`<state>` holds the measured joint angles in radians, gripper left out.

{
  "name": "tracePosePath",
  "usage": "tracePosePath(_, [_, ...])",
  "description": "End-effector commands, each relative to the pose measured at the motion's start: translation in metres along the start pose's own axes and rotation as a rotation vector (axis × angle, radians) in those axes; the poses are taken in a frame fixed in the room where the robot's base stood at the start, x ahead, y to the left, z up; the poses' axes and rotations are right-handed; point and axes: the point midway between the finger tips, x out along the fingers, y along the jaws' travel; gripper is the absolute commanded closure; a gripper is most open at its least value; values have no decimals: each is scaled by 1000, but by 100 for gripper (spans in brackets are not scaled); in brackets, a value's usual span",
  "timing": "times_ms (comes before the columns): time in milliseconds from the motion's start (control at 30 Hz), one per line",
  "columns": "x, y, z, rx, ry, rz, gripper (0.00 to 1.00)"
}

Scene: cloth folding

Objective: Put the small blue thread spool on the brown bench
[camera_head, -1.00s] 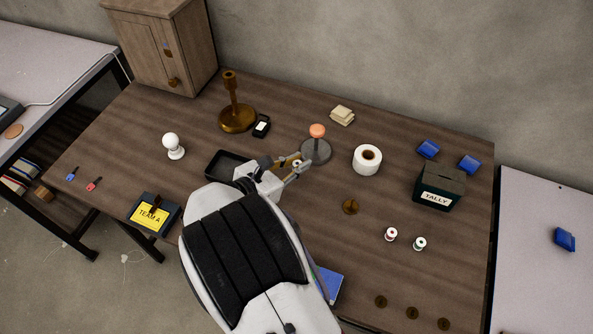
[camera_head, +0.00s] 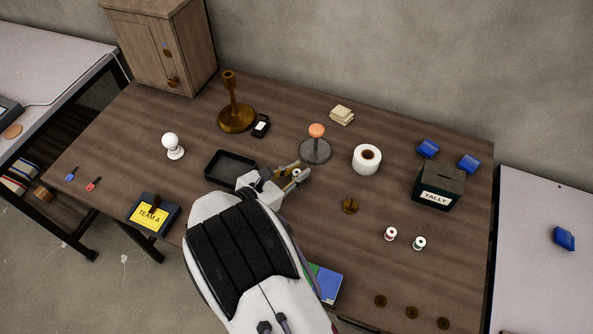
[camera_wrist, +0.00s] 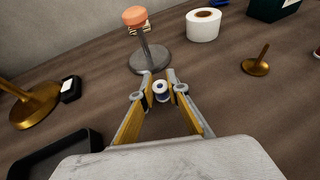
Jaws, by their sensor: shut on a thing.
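The small blue thread spool (camera_wrist: 160,92), with a white top, sits between my gripper's fingertips (camera_wrist: 161,88) in the wrist view. My gripper is shut on it. In the head view my gripper (camera_head: 294,173) is low over the middle of the brown bench (camera_head: 105,140), and only the spool's pale top (camera_head: 297,173) shows between the fingers. I cannot tell whether the spool touches the bench.
A black tray (camera_head: 230,155) lies left of my gripper, and a grey-based stand with an orange knob (camera_head: 316,145) is just behind it. A white roll (camera_head: 367,160), a brass peg (camera_head: 350,206), and red (camera_head: 390,234) and green (camera_head: 419,243) spools stand to the right.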

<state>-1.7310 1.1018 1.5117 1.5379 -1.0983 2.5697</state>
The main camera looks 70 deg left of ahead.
Motion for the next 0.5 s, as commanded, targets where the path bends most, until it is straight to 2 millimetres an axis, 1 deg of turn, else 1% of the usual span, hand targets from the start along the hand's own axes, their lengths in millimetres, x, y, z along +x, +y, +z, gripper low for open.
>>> tracePosePath(333, [1, 0, -2, 0, 0, 0, 94])
tracePosePath(400, [1, 0, -2, 1, 0, 0, 72])
tracePosePath(433, [1, 0, -2, 1, 0, 0, 68])
tracePosePath(500, [1, 0, -2, 1, 0, 0, 68])
